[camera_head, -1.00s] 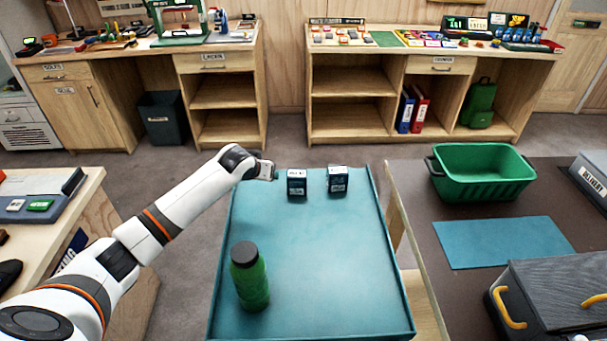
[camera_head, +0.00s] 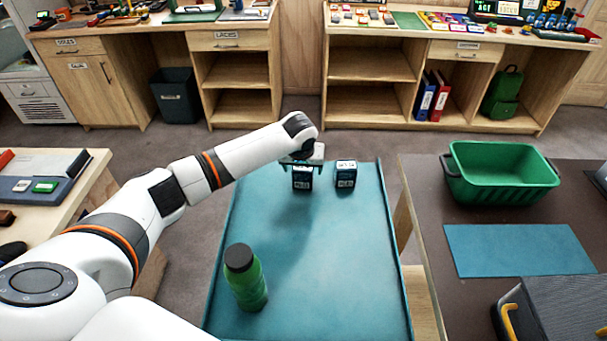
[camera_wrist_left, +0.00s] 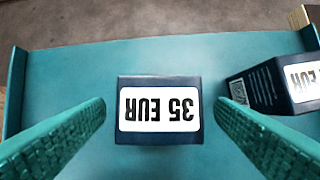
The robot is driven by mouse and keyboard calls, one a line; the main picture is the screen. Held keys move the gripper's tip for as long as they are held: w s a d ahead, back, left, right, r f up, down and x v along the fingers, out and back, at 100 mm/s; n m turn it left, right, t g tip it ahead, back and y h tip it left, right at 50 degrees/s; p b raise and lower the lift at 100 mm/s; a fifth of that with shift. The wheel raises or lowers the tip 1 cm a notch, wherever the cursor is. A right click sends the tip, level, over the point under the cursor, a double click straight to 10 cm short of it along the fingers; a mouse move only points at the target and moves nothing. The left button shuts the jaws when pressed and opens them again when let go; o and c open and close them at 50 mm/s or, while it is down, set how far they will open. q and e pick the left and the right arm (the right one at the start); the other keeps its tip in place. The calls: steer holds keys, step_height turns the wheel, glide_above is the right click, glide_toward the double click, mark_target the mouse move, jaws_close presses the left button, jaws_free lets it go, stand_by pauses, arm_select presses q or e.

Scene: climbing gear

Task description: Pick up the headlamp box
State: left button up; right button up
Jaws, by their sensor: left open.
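Two small dark blue boxes stand at the far end of the teal tray table (camera_head: 300,270). The left box (camera_head: 302,184) is under my left gripper (camera_head: 302,162); the right box (camera_head: 346,176) stands a little to its right. In the left wrist view the left box (camera_wrist_left: 159,140) has a white "35 EUR" label and lies between the two teal fingers (camera_wrist_left: 160,125), with a gap on each side. My left gripper is open and empty. The right box (camera_wrist_left: 262,90) also shows there, with a similar label. I cannot read which box is for a headlamp. My right gripper is not visible.
A green bottle with a black cap (camera_head: 245,278) stands at the near left of the tray table. On the brown table to the right are a green basket (camera_head: 500,172) and a blue mat (camera_head: 519,250). The tray table's middle is clear.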

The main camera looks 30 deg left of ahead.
arm_select(q)
steer(key=shift+p+x, duration=0.3)
steer(key=shift+x, duration=1.95)
steer(key=shift+r, duration=0.1)
steer(key=c, duration=1.1)
